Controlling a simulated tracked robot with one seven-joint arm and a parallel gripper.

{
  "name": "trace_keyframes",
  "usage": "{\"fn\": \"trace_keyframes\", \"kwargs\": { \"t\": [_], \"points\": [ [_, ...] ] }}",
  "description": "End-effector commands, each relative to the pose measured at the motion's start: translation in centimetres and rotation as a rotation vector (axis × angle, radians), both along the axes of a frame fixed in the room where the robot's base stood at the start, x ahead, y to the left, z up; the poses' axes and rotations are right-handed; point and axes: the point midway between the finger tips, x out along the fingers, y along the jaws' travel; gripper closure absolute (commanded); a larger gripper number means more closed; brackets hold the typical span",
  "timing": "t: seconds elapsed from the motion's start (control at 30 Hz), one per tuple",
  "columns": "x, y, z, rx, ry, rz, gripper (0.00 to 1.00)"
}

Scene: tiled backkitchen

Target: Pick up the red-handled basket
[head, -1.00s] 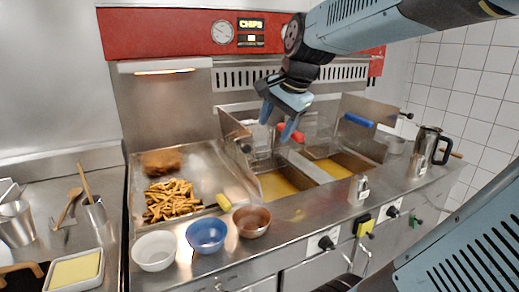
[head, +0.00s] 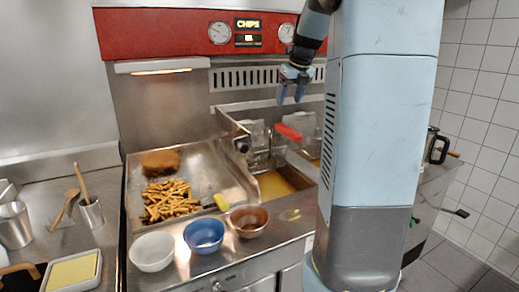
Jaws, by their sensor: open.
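The red handle of the basket (head: 288,132) shows at the fryer, just left of my arm's large blue column. The basket's wire body is mostly hidden or too small to make out, above or beside the left oil well (head: 275,184). My gripper (head: 291,99) is open and empty, pointing down. In the picture it is above the red handle and apart from it. The blue-handled basket is hidden behind my arm.
A tray of fries (head: 170,200) lies left of the fryer. A white bowl (head: 152,252), a blue bowl (head: 204,235) and a copper-coloured bowl (head: 249,221) stand along the front edge. A steel jug (head: 432,147) stands at the right.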

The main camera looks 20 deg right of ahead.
Motion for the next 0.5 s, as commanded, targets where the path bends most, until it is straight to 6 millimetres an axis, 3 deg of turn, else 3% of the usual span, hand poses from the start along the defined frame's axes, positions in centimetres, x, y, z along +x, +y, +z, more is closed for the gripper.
{"fn": "trace_keyframes", "kwargs": {
  "t": [0.5],
  "points": [
    [2.9,0.0,-6.9,0.005,0.003,-0.014,0.36]
  ]
}}
